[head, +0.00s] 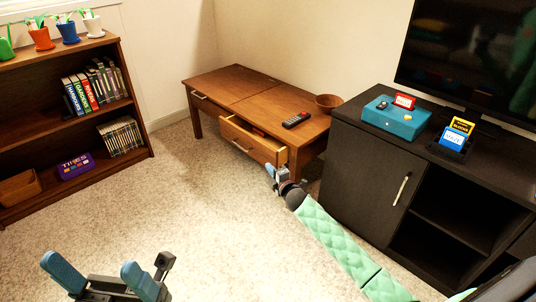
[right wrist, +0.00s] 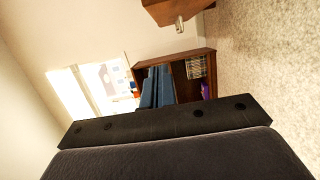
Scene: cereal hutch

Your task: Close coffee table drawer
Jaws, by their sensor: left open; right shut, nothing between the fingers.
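The wooden coffee table (head: 225,82) stands against the back wall. Its right drawer (head: 252,142) is pulled partly out, with its front panel and metal handle facing the open floor. Its left drawer (head: 199,98) sits flush. My right gripper (head: 270,169) is shut and empty near the right end of the open drawer's front; I cannot tell whether it touches. Its blue fingers (right wrist: 158,87) show together in the right wrist view, with a wooden corner and handle (right wrist: 180,24) above them. My left gripper (head: 88,263) is open and empty over the carpet, far from the table.
A black TV cabinet (head: 359,173) stands to the right of the table, close to my right arm. A remote (head: 296,119) and a wooden bowl (head: 328,103) lie on the tabletop. A bookshelf (head: 133,92) stands at left. The carpet before the drawers is clear.

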